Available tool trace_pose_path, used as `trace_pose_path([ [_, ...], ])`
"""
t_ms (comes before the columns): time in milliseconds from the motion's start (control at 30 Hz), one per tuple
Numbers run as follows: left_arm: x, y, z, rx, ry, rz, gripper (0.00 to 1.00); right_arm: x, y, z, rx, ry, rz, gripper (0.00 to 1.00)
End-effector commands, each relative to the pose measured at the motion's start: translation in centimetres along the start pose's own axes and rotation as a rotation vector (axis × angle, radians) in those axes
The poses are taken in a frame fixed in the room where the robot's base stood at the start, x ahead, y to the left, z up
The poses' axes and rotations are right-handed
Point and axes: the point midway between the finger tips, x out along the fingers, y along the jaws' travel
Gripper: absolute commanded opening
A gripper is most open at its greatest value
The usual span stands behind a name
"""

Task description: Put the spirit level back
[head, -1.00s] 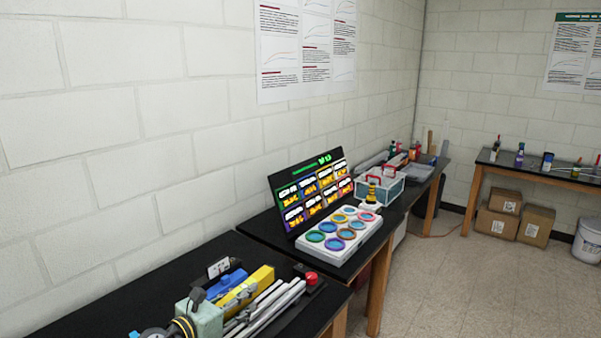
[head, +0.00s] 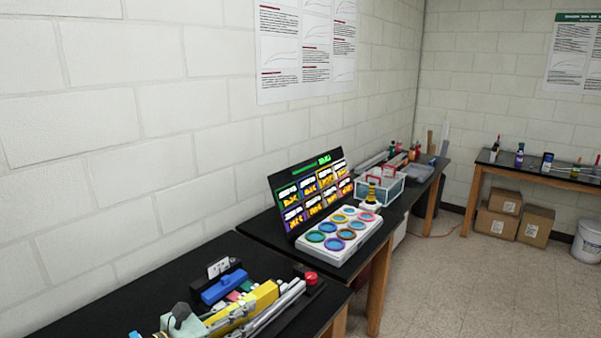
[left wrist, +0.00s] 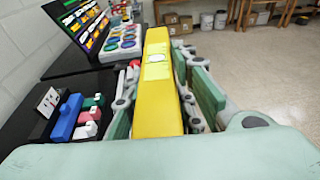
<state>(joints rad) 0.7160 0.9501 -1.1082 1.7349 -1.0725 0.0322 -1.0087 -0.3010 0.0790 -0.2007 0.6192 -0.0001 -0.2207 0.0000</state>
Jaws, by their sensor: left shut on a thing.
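The spirit level (head: 264,294) is a long yellow bar with a pale vial window in its top. In the left wrist view the level (left wrist: 156,95) runs lengthwise between the fingers of my left gripper (left wrist: 160,115), which is shut on it. In the head view the grey-green left gripper (head: 222,318) is at the lower left, over the near black bench, and partly cut off by the frame edge. Whether the level's underside touches anything is hidden. My right gripper is not in view.
Farther along are a tray of coloured rings (head: 340,238) and a dark display panel (head: 308,190).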

Motion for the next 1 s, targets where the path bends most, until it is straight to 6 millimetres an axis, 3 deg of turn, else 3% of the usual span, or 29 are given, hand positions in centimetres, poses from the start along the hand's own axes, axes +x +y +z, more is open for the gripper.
trace_pose_path([
  [100,-1.6,-2.5,0.8,0.012,0.000,-0.070,0.00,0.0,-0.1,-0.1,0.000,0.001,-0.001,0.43],
  [400,-5.1,-5.4,1.9,0.029,0.001,-0.168,0.00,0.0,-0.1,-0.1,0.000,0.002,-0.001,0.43],
  [667,-9.6,-7.1,2.1,0.041,0.002,-0.238,0.00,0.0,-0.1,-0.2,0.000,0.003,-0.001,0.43],
  [1000,-16.4,-8.0,0.9,0.054,0.001,-0.298,0.00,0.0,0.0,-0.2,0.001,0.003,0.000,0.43],
])
